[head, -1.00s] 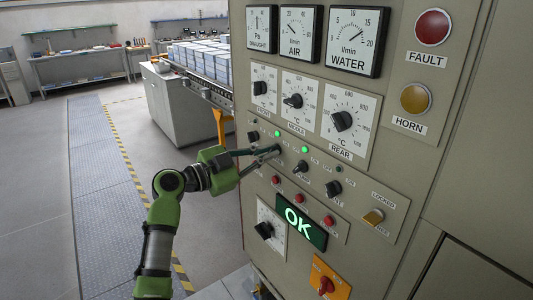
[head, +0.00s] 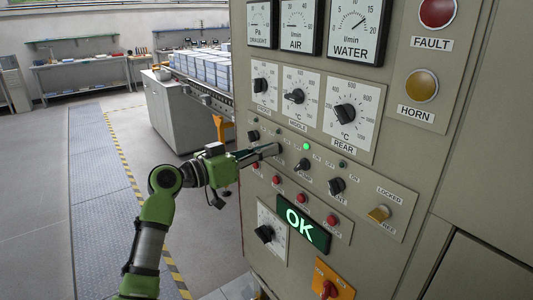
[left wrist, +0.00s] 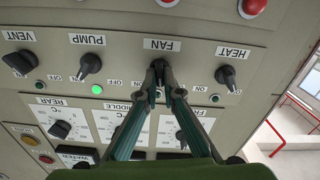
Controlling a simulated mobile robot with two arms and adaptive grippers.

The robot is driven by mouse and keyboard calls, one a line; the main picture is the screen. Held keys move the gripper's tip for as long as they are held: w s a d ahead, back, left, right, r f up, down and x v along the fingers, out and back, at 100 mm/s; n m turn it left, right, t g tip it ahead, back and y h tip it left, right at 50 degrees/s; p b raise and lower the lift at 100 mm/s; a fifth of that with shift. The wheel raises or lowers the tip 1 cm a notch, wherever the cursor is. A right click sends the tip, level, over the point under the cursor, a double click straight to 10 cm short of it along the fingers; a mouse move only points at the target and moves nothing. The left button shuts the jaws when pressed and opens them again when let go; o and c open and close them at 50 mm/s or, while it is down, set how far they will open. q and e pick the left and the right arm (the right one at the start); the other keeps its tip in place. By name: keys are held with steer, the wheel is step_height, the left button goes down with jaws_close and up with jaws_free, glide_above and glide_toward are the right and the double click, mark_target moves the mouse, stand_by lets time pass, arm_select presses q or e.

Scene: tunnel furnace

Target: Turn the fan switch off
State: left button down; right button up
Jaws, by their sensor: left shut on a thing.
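The fan switch (left wrist: 159,70) is a small black knob under the FAN label in the left wrist view, which shows the panel upside down. My left gripper (left wrist: 161,68) has its two fingertips closed on the sides of this knob. In the head view my left gripper (head: 274,150) reaches the panel from the left and hides the knob. The knob's pointer direction is mostly covered by the fingers. No lit lamp shows above the fan switch in the head view. My right gripper is not in view.
The heat switch (left wrist: 226,76) and pump switch (left wrist: 89,66) flank the fan switch closely. The pump's green lamp (head: 306,146) is lit. Red buttons (head: 276,180) and a green OK display (head: 301,224) sit below. The floor left of the cabinet is open.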

arm_select(q)
steer(key=n, duration=0.5)
steer(key=shift+w+p, duration=0.1)
steer(key=shift+p, duration=0.25)
steer(key=shift+f, duration=0.1)
stand_by(0.3)
steer(key=c, duration=2.2)
jaws_free()
steer(key=shift+a, duration=0.1)
steer(key=v, duration=1.2)
